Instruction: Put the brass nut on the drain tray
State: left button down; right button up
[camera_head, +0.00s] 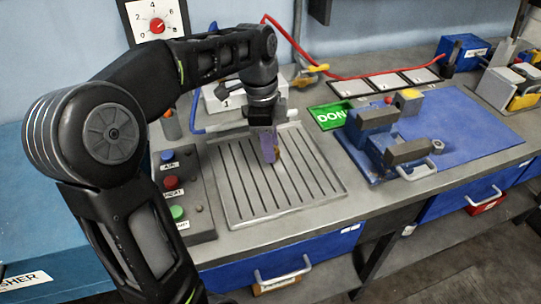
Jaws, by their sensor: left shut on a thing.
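The drain tray (300,187) is a grey slatted plate lying on the bench in the middle of the view. My left arm comes in from the left and reaches over it. My left gripper (269,155) points down over the upper middle of the tray and is shut on a small brownish piece, the brass nut (279,154), mostly hidden by the fingers. I cannot tell whether the nut touches the slats or is just above them. My right gripper is not in view.
A button panel (178,188) stands left of the tray. A white box (222,98) and a red hose (370,76) are behind. Drawers (285,258) are below the bench edge.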

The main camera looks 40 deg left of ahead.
pick_arm(q)
jog(key=shift+f, duration=1.9)
jog(key=shift+f, duration=0.2)
jog(key=c, duration=0.9)
grip_release()
jog(key=shift+c, duration=0.2)
jog(key=shift+r, duration=0.1)
jog(key=shift+r, duration=0.1)
